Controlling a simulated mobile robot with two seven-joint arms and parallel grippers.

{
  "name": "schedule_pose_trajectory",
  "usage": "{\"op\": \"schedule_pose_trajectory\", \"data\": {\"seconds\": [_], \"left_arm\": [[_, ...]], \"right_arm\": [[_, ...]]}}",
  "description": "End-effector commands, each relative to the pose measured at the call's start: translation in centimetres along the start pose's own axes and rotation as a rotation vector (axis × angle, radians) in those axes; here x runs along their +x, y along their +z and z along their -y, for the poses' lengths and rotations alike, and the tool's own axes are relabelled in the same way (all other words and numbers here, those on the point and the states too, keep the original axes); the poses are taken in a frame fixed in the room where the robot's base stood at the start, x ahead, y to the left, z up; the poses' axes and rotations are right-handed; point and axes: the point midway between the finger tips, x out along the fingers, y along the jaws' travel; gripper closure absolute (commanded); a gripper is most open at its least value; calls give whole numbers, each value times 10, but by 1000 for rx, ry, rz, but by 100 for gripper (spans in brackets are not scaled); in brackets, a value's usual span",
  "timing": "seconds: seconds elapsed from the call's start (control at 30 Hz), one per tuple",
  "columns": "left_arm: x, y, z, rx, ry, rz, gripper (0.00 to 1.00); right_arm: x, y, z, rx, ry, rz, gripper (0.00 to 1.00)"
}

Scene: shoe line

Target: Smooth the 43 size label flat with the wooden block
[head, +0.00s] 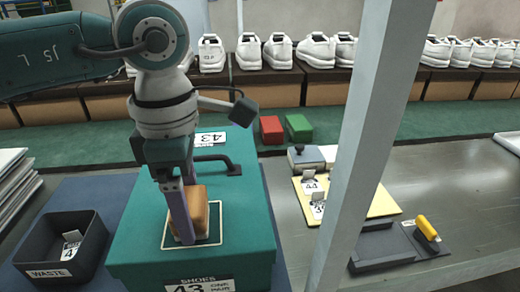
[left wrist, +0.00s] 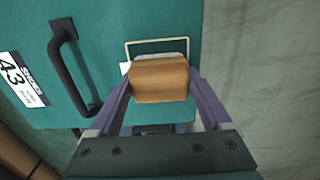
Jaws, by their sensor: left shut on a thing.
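My left gripper (head: 187,212) is shut on the wooden block (head: 197,213), a tan block with rounded edges. In the left wrist view the block (left wrist: 160,80) sits between the two purple fingers. It is over the white outlined square (head: 206,243) on the lid of the green shoe box (head: 140,235), covering much of it. A pale scrap (left wrist: 125,68) shows at the block's edge; I cannot tell if it is the 43 size label. Whether the block touches the lid is unclear. A printed 43 panel (head: 200,286) is on the box front. My right gripper is not in view.
A black handle (head: 225,163) stands up from the lid, behind the block. A waste bin (head: 55,272) with a label scrap is at left. A grey post (head: 352,150) stands at right, before a yellow board (head: 385,205) with labels. Red (head: 270,128) and green (head: 299,126) blocks lie behind.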

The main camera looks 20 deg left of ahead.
Motion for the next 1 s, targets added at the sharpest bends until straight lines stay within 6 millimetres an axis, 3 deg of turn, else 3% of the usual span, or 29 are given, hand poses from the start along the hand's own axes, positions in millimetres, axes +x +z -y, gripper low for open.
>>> {"op": "schedule_pose_trajectory", "data": {"seconds": [0.37,1.0], "left_arm": [[-1,-1,-1,-1,0,-4,62],[-62,0,-1,0,0,-1,62]], "right_arm": [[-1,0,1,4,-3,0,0],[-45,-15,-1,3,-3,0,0]]}}
